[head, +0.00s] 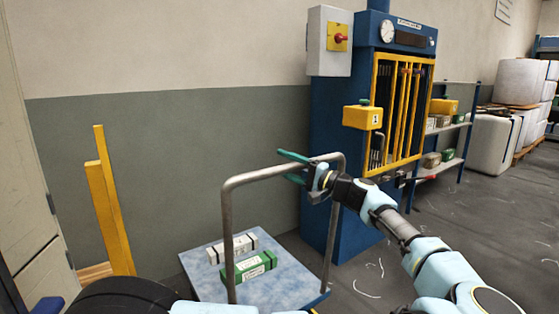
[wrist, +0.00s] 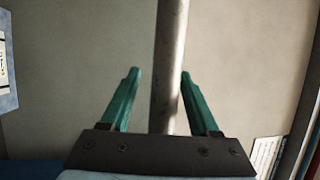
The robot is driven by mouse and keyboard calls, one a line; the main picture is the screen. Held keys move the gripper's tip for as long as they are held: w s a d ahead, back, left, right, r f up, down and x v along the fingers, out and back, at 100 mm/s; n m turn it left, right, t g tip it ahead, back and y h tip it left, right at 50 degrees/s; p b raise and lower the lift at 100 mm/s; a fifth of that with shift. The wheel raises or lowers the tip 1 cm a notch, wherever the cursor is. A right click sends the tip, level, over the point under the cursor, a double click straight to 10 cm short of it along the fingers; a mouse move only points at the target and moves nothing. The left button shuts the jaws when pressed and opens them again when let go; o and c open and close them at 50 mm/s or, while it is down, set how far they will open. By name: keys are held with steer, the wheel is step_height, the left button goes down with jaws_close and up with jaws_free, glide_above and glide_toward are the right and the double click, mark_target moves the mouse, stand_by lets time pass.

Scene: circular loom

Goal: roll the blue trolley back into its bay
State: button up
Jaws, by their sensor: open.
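The blue trolley (head: 290,284) stands on the floor in the lower middle of the head view, its deck carrying a white box (head: 233,248) and a green box (head: 248,267). Its grey tubular handle (head: 228,240) rises above the deck. In the wrist view, a grey tube of the handle (wrist: 170,55) runs between the open green fingers (wrist: 160,73), closer to the right finger. Whether it touches that finger I cannot tell. I cannot make out a marked bay.
Yellow upright boards (head: 110,205) stand by the wall at left. A blue cabinet (head: 335,140) with a yellow barred gate (head: 397,110) stands behind my gripper. A shelf (head: 452,130) and white wrapped bales (head: 495,140) are at right. Open floor (head: 490,235) lies at right.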

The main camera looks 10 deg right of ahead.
steer(key=shift+x, duration=0.9)
steer(key=shift+c, duration=0.2)
steer(key=shift+f, duration=0.1)
steer(key=c, duration=0.9)
jaws_close()
